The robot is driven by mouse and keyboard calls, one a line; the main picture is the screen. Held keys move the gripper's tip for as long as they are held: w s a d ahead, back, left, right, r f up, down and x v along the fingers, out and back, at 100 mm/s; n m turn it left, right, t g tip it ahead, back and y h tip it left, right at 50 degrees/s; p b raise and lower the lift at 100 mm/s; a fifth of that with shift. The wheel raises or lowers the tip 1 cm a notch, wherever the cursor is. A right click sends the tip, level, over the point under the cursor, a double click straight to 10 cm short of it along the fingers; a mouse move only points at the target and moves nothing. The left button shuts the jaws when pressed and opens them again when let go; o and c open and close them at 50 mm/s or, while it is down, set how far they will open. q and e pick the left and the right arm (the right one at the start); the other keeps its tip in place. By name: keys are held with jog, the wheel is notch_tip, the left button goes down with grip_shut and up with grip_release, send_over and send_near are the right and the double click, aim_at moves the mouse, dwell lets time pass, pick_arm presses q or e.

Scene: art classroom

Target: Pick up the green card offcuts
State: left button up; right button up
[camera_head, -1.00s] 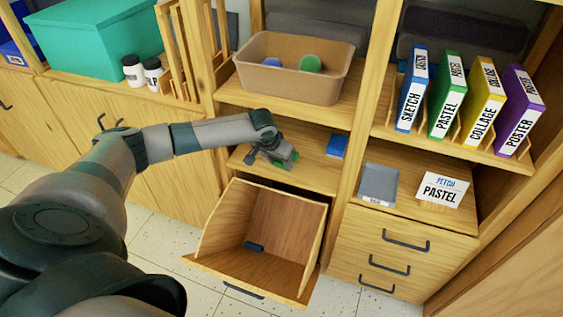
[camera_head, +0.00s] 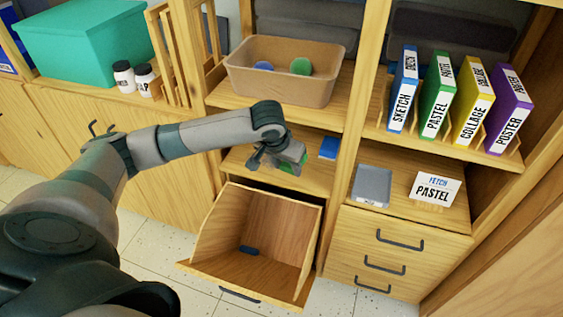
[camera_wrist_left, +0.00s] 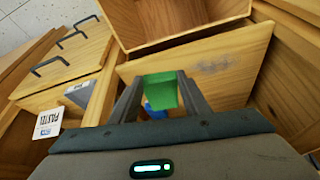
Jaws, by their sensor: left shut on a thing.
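The green card offcuts (camera_wrist_left: 161,92) show as a green piece between the two fingers of my left gripper (camera_wrist_left: 164,100) in the left wrist view. The fingers are shut on it. In the head view my left gripper (camera_head: 288,163) is over the lower middle shelf (camera_head: 238,157), above the open bin, and a bit of green (camera_head: 290,169) shows under it. The gripper hides most of the offcuts there, and I cannot tell how far they are above the shelf. My right gripper is not in view.
A blue piece (camera_head: 328,147) lies on the same shelf, right of the gripper. The open bin (camera_head: 290,230) below holds a small dark blue item (camera_head: 249,250). A grey tray (camera_head: 372,185) and a PASTEL card (camera_head: 435,188) stand to the right. A tan tub (camera_head: 280,87) is above.

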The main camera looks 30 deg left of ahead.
pick_arm(q)
jog(key=shift+s+d+r, duration=0.25)
jog(key=shift+d, duration=0.05)
dwell(0.5)
